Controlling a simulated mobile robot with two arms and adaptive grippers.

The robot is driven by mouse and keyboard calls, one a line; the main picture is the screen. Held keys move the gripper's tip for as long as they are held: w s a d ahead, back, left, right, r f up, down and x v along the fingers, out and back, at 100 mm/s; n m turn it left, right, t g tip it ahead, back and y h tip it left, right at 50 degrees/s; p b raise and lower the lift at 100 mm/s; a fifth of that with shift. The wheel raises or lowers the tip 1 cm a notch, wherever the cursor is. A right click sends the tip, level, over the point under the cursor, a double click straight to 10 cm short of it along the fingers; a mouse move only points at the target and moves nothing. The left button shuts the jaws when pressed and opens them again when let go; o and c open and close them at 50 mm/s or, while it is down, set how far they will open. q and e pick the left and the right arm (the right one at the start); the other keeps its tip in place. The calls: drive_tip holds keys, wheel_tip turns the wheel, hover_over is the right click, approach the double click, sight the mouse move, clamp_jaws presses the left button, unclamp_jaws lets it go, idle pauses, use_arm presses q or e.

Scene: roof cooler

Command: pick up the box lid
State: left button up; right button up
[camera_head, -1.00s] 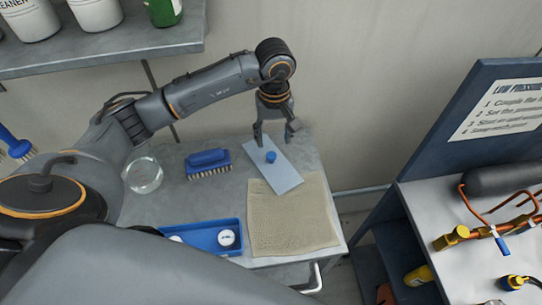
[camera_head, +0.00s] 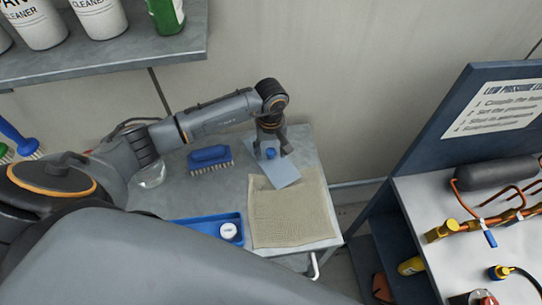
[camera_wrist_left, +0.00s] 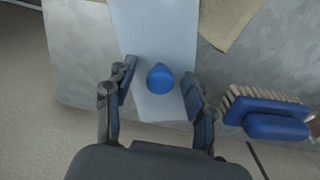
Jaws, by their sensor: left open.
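The box lid (camera_head: 285,176) is a flat pale blue panel with a round blue knob (camera_head: 270,153). It lies on the grey table, its near end beside or on the beige cloth. In the left wrist view the lid (camera_wrist_left: 157,30) runs up the middle, with the knob (camera_wrist_left: 160,78) between the fingers. My left gripper (camera_head: 271,152) is open and points down over the lid, one finger on each side of the knob and apart from it. It also shows in the left wrist view (camera_wrist_left: 159,85). My right gripper is not in view.
A blue brush (camera_head: 210,158) lies left of the lid. A beige cloth (camera_head: 292,212) and a blue tray (camera_head: 207,222) with a white round item are nearer. A glass dish (camera_head: 150,176) is partly hidden by my arm. A bench (camera_head: 450,200) with pipes stands right.

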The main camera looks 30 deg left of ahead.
use_arm(q)
clamp_jaws()
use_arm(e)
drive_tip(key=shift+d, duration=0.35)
use_arm(q)
drive_tip(key=shift+r, duration=0.15)
drive_tip(key=shift+r, duration=0.65)
drive_tip(key=s+d+r+b, duration=0.1)
drive_tip(key=s+r+b, duration=0.5)
drive_tip(key=s+r, duration=0.5)
drive_tip(key=s, duration=0.3)
drive_tip(key=shift+d+r, duration=0.3)
drive_tip(key=shift+d, duration=0.05)
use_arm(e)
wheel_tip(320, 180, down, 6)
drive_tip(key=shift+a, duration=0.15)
